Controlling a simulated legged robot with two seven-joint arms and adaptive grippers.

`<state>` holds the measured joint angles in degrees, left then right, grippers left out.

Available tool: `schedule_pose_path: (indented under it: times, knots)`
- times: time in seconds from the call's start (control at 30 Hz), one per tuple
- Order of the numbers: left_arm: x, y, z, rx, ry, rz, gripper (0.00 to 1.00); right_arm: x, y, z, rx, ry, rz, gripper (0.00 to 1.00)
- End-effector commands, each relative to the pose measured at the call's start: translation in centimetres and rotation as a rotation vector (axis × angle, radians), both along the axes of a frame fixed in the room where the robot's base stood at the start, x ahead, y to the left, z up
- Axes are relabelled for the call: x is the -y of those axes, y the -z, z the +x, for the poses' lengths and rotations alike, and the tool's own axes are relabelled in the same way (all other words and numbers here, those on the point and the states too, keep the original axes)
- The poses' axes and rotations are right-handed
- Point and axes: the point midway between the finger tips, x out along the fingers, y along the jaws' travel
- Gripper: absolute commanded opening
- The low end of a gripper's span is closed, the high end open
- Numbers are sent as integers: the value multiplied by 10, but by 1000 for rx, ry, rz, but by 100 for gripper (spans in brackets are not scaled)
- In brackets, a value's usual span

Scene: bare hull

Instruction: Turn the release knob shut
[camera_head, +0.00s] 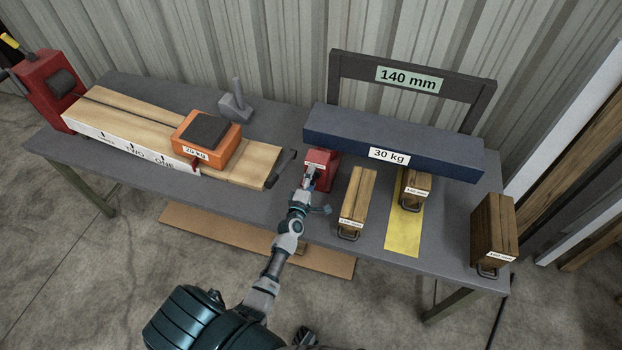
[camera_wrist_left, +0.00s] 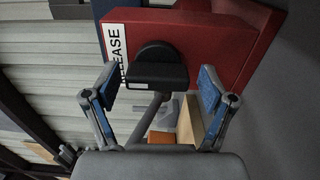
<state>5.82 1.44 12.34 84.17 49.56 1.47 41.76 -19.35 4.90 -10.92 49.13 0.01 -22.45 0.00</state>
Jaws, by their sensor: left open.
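The release knob (camera_wrist_left: 157,68) is a black knob on a red jack body (camera_wrist_left: 215,45), beside a white label reading "RELEASE", in the left wrist view. In the head view the red jack (camera_head: 322,165) stands under the left part of the blue 30 kg beam (camera_head: 400,143). My left gripper (camera_wrist_left: 155,90) is open, with one blue-padded finger on each side of the knob and visible gaps to it. In the head view my left gripper (camera_head: 308,182) is at the front of the jack and hides part of it.
Wooden blocks (camera_head: 354,198), (camera_head: 416,190) and (camera_head: 493,228) stand on the grey table right of the jack. A yellow strip (camera_head: 405,235) lies there. A dark frame marked 140 mm (camera_head: 410,80) stands behind the beam.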

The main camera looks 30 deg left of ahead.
Motion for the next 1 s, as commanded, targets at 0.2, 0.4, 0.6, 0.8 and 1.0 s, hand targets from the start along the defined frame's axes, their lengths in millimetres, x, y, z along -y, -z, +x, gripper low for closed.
schedule_pose_path:
  times: [0.2, 0.4, 0.6, 0.8, 1.0]
  knots:
    - [8, 2, -33, -3, -1, -1, 83, 0, 0, 0, 0, 0, 0, 0]
    - [17, 3, -77, -5, -1, 0, 83, 0, 0, 0, 0, 0, -1, 0]
    - [24, 3, -107, -5, -1, -1, 83, 0, 0, 1, 0, 0, -1, 0]
    - [26, 3, -115, -4, -1, -2, 83, 0, 0, 1, 0, 0, -1, 0]
    - [26, 3, -115, -4, -1, -2, 83, 0, 0, 1, 0, 0, -1, 0]
